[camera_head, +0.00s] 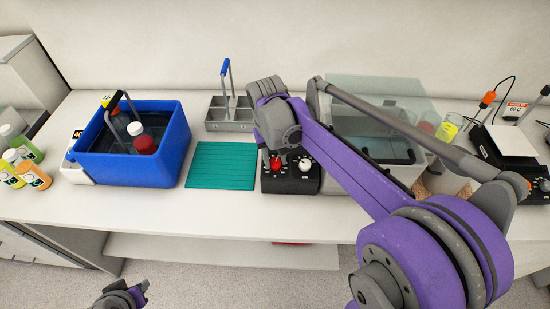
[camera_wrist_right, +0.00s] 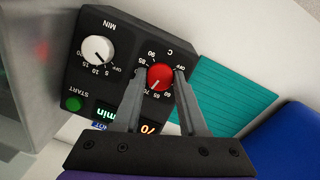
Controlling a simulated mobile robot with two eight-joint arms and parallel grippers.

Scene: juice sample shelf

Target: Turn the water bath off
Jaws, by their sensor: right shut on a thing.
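A black control box (camera_head: 292,184) with a red temperature knob (camera_wrist_right: 160,77) and a white minutes knob (camera_wrist_right: 97,50) stands left of the clear-lidded bath (camera_head: 375,150). My right gripper (camera_wrist_right: 160,74) has its two fingers on either side of the red knob and is shut on it. The knob's white mark points down-left in the wrist view, away from the OFF label on its right. An orange display (camera_wrist_right: 149,128) on the box is lit, with green lettering beside it. My left gripper (camera_head: 125,295) is low at the bottom left, off the bench; its jaws are unclear.
A teal mat (camera_head: 221,166) lies left of the box. A blue tub (camera_head: 130,170) holding bottles stands farther left, with a grey divided carrier (camera_head: 229,124) behind the mat. Juice bottles (camera_head: 30,165) are at the far left. A hotplate (camera_head: 510,142) is at the right.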

